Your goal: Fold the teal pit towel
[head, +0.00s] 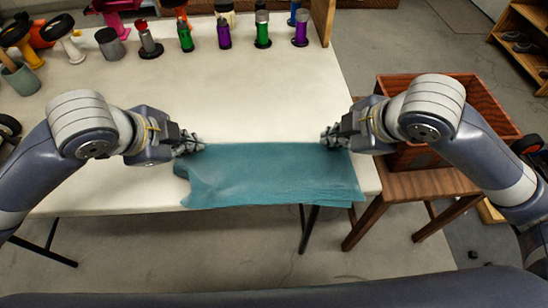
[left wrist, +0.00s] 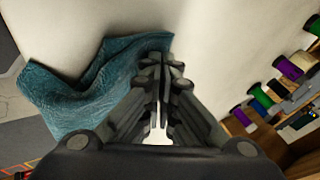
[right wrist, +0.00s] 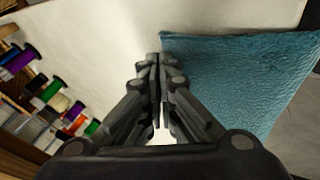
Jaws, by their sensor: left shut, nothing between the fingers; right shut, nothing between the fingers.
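The teal towel (head: 275,175) lies on the front edge of the white table, wider than deep, with its front edge by the table's near edge. Its left end is uneven and wrinkled. My left gripper (head: 198,146) is shut and empty at the towel's back left corner; the left wrist view shows the towel (left wrist: 85,85) beside the fingertips (left wrist: 160,62). My right gripper (head: 328,140) is shut and empty at the back edge near the right end; the right wrist view shows the towel (right wrist: 240,75) beside the fingertips (right wrist: 158,62). Contact with the cloth is unclear.
Several coloured spools (head: 263,32) stand along the back of the white table (head: 270,95). Tools and a grey cup (head: 20,78) are at the back left. A wooden crate (head: 490,115) sits on a stool (head: 430,183) at the right. The table's middle is clear.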

